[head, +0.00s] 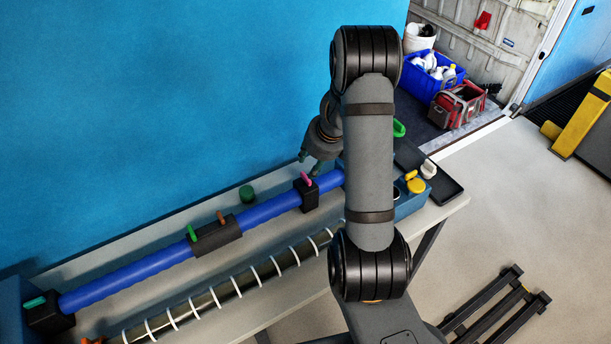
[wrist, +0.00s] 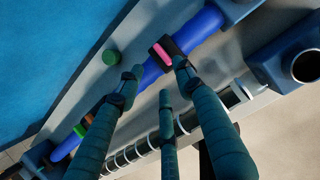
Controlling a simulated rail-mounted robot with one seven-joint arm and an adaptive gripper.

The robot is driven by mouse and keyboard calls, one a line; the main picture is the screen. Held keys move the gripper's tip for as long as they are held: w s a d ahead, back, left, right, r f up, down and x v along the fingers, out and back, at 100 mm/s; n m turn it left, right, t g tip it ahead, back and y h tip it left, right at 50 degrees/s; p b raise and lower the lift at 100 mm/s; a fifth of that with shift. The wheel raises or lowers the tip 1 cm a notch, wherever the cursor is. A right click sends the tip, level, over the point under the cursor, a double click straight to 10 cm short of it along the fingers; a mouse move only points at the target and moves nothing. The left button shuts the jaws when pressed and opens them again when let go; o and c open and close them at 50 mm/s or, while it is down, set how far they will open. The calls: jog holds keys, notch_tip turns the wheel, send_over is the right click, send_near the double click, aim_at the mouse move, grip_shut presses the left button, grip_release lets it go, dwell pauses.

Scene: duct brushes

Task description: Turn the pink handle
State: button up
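The pink handle (head: 306,178) is a small lever on a black block on the blue pipe (head: 130,268). In the wrist view the pink handle (wrist: 162,53) shows beyond my fingertips, between the two outer fingers and nearer the right one. My gripper (head: 309,163) hangs just above the handle in the head view, partly behind my arm. In the wrist view its dark teal fingers (wrist: 158,72) are spread apart with nothing between them. I cannot tell whether a finger touches the block.
Green (head: 191,233) and orange (head: 221,218) levers sit on another block along the pipe, and a teal lever (head: 35,301) at its left end. A green knob (head: 247,194) is behind the pipe. A white-ringed tube (head: 240,285) runs in front. A blue box with a yellow knob (head: 416,185) stands right.

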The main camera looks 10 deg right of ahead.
aim_at(305, 177)
jog(key=b+x, duration=0.3)
jog(key=x, duration=0.6)
jog(key=shift+w+f, duration=0.1)
jog(key=shift+f, duration=0.3)
jog(key=c, duration=0.3)
grip_shut()
